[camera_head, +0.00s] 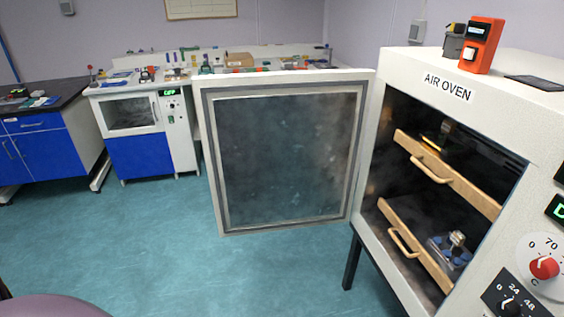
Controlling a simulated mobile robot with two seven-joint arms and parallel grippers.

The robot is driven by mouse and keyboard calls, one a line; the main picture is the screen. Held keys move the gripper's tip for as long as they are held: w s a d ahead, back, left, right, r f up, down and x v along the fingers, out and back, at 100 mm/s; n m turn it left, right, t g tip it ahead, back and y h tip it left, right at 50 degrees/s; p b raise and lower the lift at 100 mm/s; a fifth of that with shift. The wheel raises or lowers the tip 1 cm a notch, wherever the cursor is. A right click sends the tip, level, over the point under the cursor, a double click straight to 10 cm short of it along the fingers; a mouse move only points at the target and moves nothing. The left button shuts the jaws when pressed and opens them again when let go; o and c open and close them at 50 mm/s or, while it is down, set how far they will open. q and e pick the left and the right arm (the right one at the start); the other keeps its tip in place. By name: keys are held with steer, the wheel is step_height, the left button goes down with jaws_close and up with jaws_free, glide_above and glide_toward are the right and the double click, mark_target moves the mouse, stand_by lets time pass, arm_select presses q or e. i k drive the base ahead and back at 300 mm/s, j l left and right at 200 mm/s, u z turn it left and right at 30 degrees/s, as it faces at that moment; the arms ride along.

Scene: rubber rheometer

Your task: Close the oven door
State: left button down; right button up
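The air oven (386,232) stands at the right, a white box labelled AIR OVEN on its upper front. Its door (285,160) is wide open, swung out to the left of the opening. The door has a white frame, a grey seal and a dark glass pane, and its inner face is towards me. Inside the oven are two wooden shelves with handles, an upper shelf (466,184) and a lower shelf (384,209). Blue-based glassware (447,250) stands near the lower shelf. Neither of my grippers is in view.
An orange device (481,45) and a dark flat pad (540,83) lie on the oven top. Red-knobbed controls (544,267) are at the right. A white and blue cabinet unit (138,155) and a dark-topped bench (45,112) stand behind. The green floor (150,240) before the door is clear.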

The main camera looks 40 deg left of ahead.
mark_target(283, 150)
steer(key=j+z, duration=0.1)
steer(key=j, duration=0.3)
steer(key=k+j+z, duration=0.1)
steer(key=j, duration=0.35)
steer(key=k+j+z, duration=0.1)
steer(key=j, duration=0.3)
steer(key=k+j+z, duration=0.1)
steer(key=j, duration=0.3)
steer(key=k+j, duration=0.1)
steer(key=j, duration=0.3)
steer(key=k+j+z, duration=0.15)
steer(key=j, duration=0.25)
steer(key=j+z, duration=0.15)
steer(key=j, duration=0.3)
steer(key=k+j+z, duration=0.15)
steer(key=j, duration=0.25)
steer(key=j+z, duration=0.15)
steer(key=j, duration=0.3)
steer(key=k+j+z, duration=0.15)
steer(key=j, duration=0.25)
steer(key=j+z, duration=0.35)
steer(key=j, duration=0.5)
steer(key=i+j+z, duration=0.1)
steer(key=j, duration=0.25)
steer(key=i+j+z, duration=0.1)
steer(key=j, duration=0.3)
steer(key=i+j, duration=0.15)
steer(key=j, duration=0.2)
steer(key=i+j+z, duration=0.15)
steer(key=j, duration=0.25)
